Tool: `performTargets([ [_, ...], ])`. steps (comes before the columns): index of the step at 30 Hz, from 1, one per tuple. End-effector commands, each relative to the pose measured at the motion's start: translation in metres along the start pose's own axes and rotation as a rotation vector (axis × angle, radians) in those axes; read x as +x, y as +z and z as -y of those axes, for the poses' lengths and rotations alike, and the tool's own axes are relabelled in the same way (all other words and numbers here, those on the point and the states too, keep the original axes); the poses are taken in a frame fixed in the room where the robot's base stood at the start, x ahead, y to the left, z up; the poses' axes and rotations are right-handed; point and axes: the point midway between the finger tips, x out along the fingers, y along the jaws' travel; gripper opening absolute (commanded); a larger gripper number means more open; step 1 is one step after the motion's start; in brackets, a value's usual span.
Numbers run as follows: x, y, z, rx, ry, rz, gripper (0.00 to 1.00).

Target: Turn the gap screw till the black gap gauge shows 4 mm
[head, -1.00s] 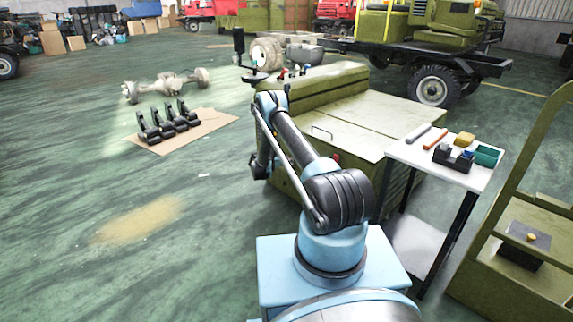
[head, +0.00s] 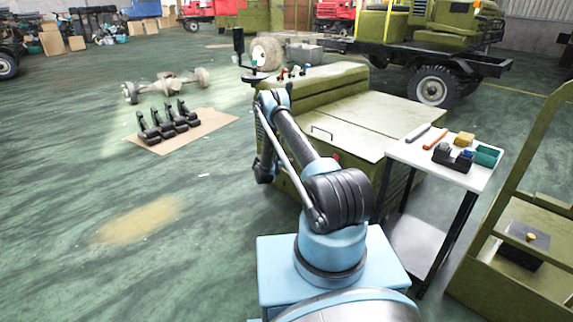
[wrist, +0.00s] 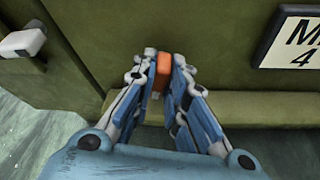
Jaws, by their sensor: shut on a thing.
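In the wrist view my gripper (wrist: 164,82) is shut on a small orange piece (wrist: 162,64), which sits between the fingertips against an olive green panel. I cannot tell from its shape whether this is the head of the gap screw. No black gap gauge can be made out in either view, and no reading shows. In the head view my arm reaches to the left side of the olive green machine (head: 362,135), and its end is hidden behind my own links.
A white plate with "M" and "4" (wrist: 296,42), cut off by the frame, is on the panel at right. A pale handle-like part (wrist: 22,42) juts out at left. A white side table (head: 445,172) with tools stands right of the machine.

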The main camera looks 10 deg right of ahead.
Motion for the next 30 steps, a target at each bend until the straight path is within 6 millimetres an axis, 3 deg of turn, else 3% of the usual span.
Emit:
performTargets([
  [12,0.0005,-0.0014,0.0017,0.166,0.069,-0.003,0.0],
  [26,0.0005,-0.0017,0.0016,0.183,0.076,-0.003,0.0],
  [27,0.0005,-0.0017,0.0016,0.183,0.076,-0.003,0.15],
  [30,0.0004,-0.0014,0.0016,0.182,0.076,-0.002,0.33],
])
